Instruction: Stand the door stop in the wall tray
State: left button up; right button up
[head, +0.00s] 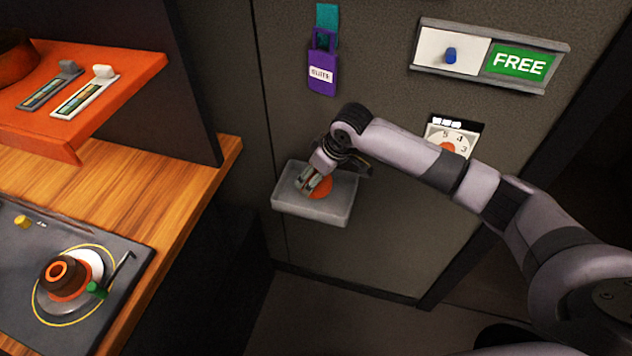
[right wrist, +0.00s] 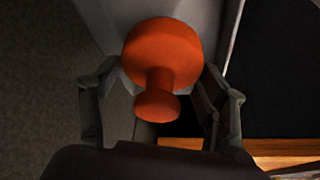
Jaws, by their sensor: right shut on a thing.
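The orange door stop (head: 322,187) is at the pale grey wall tray (head: 312,211), within its rim in the head view. My right gripper (head: 309,182) is shut on it, reaching down into the tray from above. The right wrist view shows the door stop (right wrist: 163,50) with a wide round end away from the camera and a narrower knob toward it, between the fingers of the right gripper (right wrist: 160,82). I cannot tell whether its wide end touches the tray floor. My left gripper is in neither view.

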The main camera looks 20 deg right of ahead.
jog(key=shift+w+f, duration=0.15)
jog(key=shift+f, duration=1.7)
jog(key=o, duration=1.9)
jog(key=shift+f, duration=0.2)
jog(key=shift+c, duration=0.2)
jog(key=v, duration=1.2)
jog(key=shift+s, duration=0.2)
jog(key=shift+r, duration=0.1)
